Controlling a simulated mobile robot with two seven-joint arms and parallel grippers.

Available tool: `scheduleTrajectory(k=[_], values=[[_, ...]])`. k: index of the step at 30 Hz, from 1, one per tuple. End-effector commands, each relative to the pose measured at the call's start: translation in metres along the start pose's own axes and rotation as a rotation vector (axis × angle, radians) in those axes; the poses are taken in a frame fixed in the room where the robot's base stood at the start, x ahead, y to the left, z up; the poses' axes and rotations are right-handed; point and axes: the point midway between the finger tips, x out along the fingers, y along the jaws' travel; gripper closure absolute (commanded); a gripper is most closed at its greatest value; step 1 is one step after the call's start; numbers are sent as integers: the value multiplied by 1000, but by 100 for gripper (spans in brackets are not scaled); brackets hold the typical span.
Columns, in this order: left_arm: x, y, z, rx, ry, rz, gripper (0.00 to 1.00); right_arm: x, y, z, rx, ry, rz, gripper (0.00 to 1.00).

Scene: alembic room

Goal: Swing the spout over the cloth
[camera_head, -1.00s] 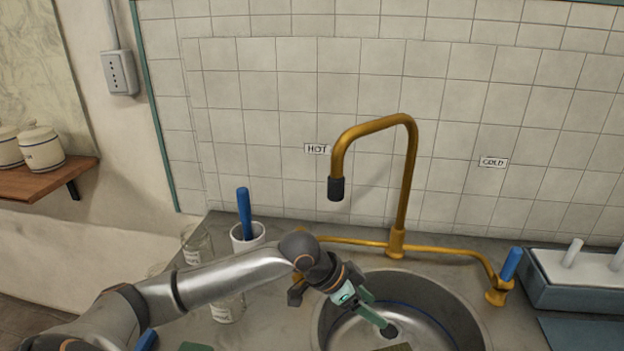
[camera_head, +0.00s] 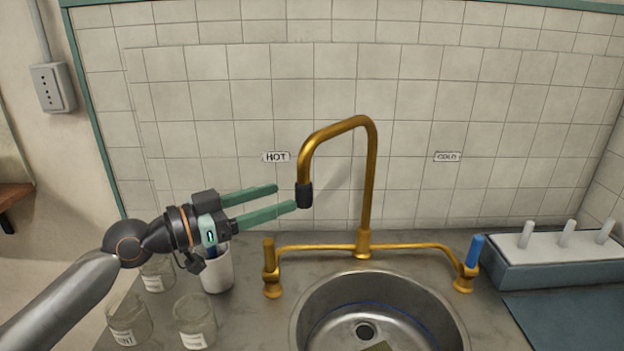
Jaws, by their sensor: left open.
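The nozzle is not between the fingers. I cannot tell for sure which thing is the cloth: a flat olive piece (camera_head: 377,347) shows at the bottom edge in the sink, and a flat blue-grey piece (camera_head: 565,318) lies at the right. My right gripper is not in view.
The sink (camera_head: 300,318) has a brass left tap handle (camera_head: 269,256) and a blue right one (camera_head: 474,250). A white cup (camera_head: 218,274) and several glass jars (camera_head: 194,318) stand below my left arm. A blue-grey rack (camera_head: 550,268) with white pegs stands at right.

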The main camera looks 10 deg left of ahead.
Motion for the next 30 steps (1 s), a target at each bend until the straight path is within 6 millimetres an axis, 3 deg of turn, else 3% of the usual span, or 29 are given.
scheduleTrajectory(k=[9,15,27,30], values=[[64,0,-4,-3,3,1,33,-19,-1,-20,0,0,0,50],[89,0,-1,-3,0,-1,33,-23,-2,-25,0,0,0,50],[96,0,1,0,-2,-1,33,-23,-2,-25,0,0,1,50],[96,0,1,0,-2,-1,43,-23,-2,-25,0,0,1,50]])
